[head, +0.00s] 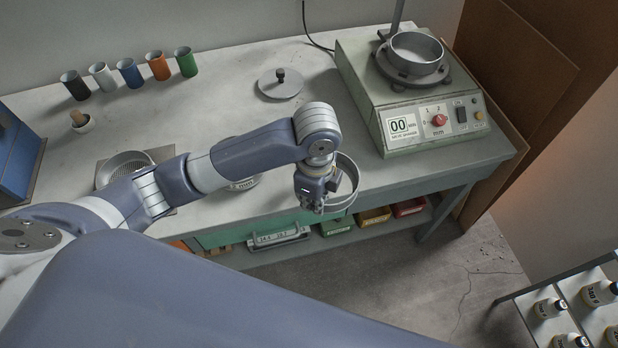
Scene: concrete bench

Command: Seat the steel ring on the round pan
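My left gripper (316,198) hangs over the bench's front edge, shut on the wall of a steel ring (346,202). The ring is a thin open band and looks tilted. The fingers partly hide its left side, and the fingertips are hard to see. The round pan (416,52) is a shallow steel dish on top of the green shaker machine, up and to the right of the gripper. The ring and pan are well apart. My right gripper is not in view.
The shaker machine (437,120) has a rod rising behind the pan. A knobbed lid (280,86) lies on the bench (225,82). A mesh sieve (124,164) stands at left, and several coloured cups (130,73) line the back. My arm partly hides another round item (243,184).

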